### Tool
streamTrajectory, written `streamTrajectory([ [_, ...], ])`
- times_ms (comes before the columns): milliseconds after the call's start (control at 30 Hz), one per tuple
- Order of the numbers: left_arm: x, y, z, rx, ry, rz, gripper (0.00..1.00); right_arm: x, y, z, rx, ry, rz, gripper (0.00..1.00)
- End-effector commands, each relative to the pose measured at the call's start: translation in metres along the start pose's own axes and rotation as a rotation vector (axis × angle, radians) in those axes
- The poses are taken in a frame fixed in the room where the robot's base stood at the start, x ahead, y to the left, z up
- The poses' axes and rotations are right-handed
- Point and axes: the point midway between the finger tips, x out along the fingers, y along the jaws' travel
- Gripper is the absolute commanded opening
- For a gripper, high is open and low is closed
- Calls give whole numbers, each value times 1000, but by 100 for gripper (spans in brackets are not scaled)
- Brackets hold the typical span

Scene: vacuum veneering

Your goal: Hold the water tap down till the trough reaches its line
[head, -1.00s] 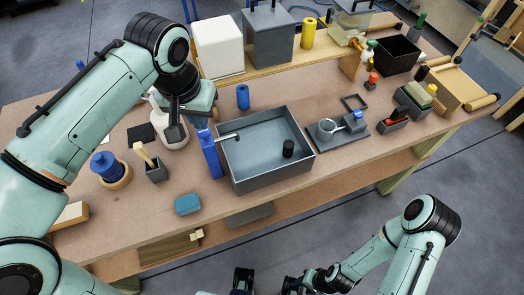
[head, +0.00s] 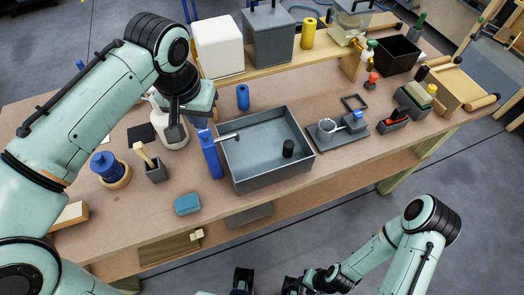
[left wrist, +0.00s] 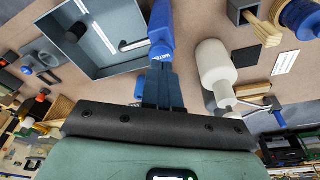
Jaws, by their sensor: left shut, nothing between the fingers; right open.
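The water tap (head: 210,155) is a blue post with a grey spout, standing at the left side of the grey trough (head: 268,187). The spout reaches over the trough's left wall. The blue tap also shows in the left wrist view (left wrist: 161,32), lettered "WATER". My left gripper (head: 187,127) is shut and empty, its fingertips at the tap's top in the left wrist view (left wrist: 160,70); I cannot tell whether they press it. The trough's inside looks blue-grey; its water level and line cannot be made out. My right gripper (head: 268,283) is open, low at the bottom edge and partly cut off.
A black cylinder (head: 288,148) stands inside the trough. A white bottle (head: 170,132) stands close behind my left gripper. A blue block (head: 187,204) lies in front of the tap. A grey plate with a ring (head: 326,128) lies right of the trough. The table's front right stretch is clear.

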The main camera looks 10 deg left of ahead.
Motion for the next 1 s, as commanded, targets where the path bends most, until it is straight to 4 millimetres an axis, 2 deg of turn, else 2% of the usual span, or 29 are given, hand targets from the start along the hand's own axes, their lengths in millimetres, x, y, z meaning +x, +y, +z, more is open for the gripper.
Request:
streamTrajectory([
  [867, 24, 0, 5, 0, -1, 0, 0, 18, 7, 2, 2, -6, 2, 43],
  [1000, 23, 0, 5, 0, -2, 0, 0, 16, 6, 2, 2, -6, 2, 43],
])
